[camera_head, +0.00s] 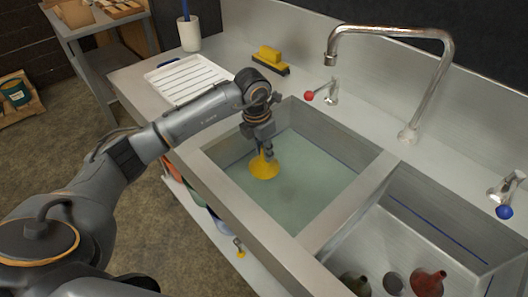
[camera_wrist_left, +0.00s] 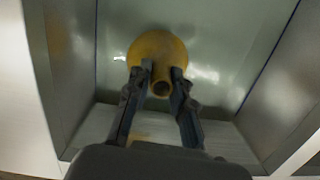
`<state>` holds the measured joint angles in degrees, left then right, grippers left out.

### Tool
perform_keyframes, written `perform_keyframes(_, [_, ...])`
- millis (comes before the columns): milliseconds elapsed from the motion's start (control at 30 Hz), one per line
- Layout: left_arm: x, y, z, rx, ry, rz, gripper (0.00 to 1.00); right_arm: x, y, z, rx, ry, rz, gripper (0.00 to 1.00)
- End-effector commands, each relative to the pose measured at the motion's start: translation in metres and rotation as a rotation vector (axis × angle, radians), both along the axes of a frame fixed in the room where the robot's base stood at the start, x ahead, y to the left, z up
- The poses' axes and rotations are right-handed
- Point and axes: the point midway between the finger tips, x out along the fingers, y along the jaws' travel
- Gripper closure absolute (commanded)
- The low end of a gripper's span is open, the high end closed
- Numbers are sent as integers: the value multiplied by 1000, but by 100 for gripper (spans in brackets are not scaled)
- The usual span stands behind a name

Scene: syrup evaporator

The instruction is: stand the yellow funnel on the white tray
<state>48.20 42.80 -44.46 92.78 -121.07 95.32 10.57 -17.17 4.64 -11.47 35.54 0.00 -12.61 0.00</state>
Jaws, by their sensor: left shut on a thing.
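The yellow funnel (camera_head: 264,167) is over the left sink basin, at its left end, wide mouth down and spout up. My left gripper (camera_head: 264,150) comes down on it from above and is shut on its spout. In the left wrist view the funnel (camera_wrist_left: 158,50) sits between the two dark fingers of the gripper (camera_wrist_left: 158,84), with the open spout end facing the camera. I cannot tell whether its rim touches the water. The white tray (camera_head: 190,79), ribbed and empty, lies on the counter left of the basin, behind my left arm. My right gripper is not in view.
The left basin (camera_head: 318,151) holds greenish water. A tall faucet (camera_head: 408,110), a red-knobbed tap (camera_head: 322,93) and a yellow sponge or brush (camera_head: 270,57) stand along the back. A white cup (camera_head: 188,34) is behind the tray. Several dark and red vessels (camera_head: 428,283) are in the right basin.

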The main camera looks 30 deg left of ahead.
Motion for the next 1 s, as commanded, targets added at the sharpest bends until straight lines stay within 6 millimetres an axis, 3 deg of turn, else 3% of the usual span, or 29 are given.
perform_keyframes(100, [0, 0, 20, 1, -2, 0, 100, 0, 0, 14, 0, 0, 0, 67])
perform_keyframes(1000, [0, 0, 128, 1, -2, 0, 100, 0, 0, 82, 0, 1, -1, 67])
